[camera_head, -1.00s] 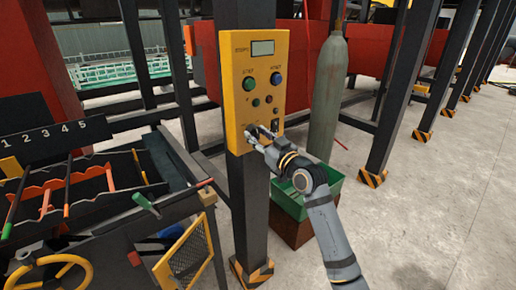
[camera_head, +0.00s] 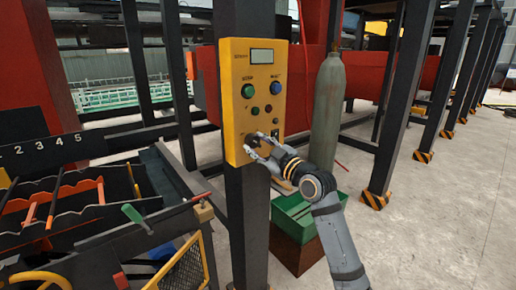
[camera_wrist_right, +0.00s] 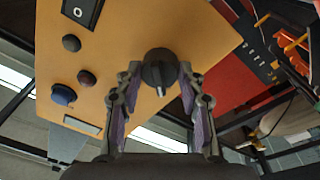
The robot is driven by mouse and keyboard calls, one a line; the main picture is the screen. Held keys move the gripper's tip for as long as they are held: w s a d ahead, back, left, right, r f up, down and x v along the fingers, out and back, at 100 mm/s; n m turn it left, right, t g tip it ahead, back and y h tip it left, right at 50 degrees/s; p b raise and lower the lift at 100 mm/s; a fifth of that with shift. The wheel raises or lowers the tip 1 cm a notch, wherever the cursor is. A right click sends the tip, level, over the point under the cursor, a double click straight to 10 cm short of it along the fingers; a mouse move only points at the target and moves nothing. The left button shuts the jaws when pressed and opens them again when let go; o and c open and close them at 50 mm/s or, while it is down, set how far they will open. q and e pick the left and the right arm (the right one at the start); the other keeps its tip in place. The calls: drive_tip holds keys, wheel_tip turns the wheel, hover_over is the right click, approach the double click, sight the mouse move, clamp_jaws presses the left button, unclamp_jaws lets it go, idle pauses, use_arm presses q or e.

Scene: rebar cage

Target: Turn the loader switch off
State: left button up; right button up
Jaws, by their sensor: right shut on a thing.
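The yellow control panel (camera_head: 239,120) is mounted on a dark post. It has a small display, a green and a blue button at the top, and smaller buttons below. My right gripper (camera_head: 254,142) is at the panel's lower part. In the right wrist view a black rotary knob (camera_wrist_right: 160,68) stands out from the panel (camera_wrist_right: 130,30), between the two fingertips of my right gripper (camera_wrist_right: 163,80), which is shut on it. The knob's pointer faces down in that picture. In the head view the gripper mostly hides the knob. My left gripper is not in view.
A black rocker switch (camera_wrist_right: 83,12) sits near the panel's edge. A grey gas cylinder (camera_head: 327,115) and a green crate (camera_head: 292,215) stand right of the post. A rack with numbered slots (camera_head: 60,140) is at the left. Concrete floor is clear at the right.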

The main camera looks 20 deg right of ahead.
idle(0.3)
drive_tip(key=o, duration=1.2)
drive_tip(key=shift+c, duration=0.2)
drive_tip(key=v, duration=0.7)
drive_tip(key=shift+s, duration=0.25)
